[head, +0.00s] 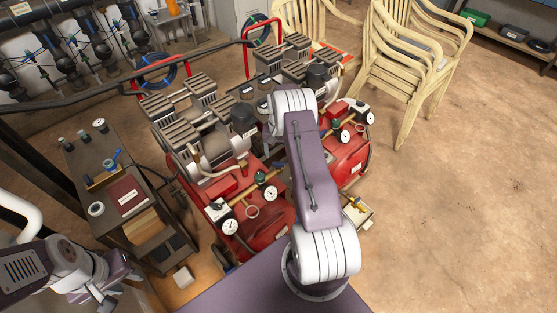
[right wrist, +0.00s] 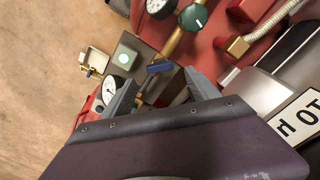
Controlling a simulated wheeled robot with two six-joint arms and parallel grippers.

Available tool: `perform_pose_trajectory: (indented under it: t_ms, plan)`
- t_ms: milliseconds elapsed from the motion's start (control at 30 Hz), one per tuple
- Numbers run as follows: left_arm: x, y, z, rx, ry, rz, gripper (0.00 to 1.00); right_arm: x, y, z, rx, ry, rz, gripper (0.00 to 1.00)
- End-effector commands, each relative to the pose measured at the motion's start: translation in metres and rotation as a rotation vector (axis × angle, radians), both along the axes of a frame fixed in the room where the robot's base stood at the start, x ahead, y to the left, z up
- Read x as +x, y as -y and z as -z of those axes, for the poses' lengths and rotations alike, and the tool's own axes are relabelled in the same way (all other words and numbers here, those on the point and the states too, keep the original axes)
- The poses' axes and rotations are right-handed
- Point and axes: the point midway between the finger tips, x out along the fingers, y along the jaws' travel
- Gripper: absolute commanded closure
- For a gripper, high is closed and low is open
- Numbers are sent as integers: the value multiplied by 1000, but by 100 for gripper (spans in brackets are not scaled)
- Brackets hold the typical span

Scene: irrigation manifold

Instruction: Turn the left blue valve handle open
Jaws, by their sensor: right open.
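In the right wrist view a small blue handle (right wrist: 160,67) sits by a brass fitting, just beyond and between my right fingertips. I see no finger touching it. My right gripper (right wrist: 161,92) is open around empty space; in the head view my own right arm hides it. I cannot tell if this handle is the left one. In the head view small blue parts (head: 75,42) show on the black manifold (head: 62,65) at the upper left, too small to make out. My left gripper (head: 112,285) is at the lower left, its finger gap unclear.
Red compressors (head: 245,240) with gauges and brass pipes fill the middle. A dark bench (head: 90,150) at left carries a blue-handled piece (head: 112,160). Stacked cream chairs (head: 405,60) stand at the back. The floor at right is clear. A green knob (right wrist: 194,18) is near the fingers.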

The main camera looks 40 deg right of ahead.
Motion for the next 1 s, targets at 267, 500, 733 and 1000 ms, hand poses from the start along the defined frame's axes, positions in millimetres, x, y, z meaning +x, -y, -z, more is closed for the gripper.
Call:
perform_pose_trajectory:
  t_ms: [267, 500, 733, 1000]
  plan:
    - [0, 0, 8, 0, 0, 0, 64, -1, 0, 53, 2, -2, 3, 31]
    - [0, 0, 8, 0, 1, 0, 64, 0, 0, 60, 1, 0, 4, 31]
    - [0, 0, 8, 0, 1, 0, 64, 0, 0, 60, 1, 0, 4, 62]
    - [0, 0, 9, 0, 1, 0, 64, 0, 0, 60, 2, -1, -3, 93]
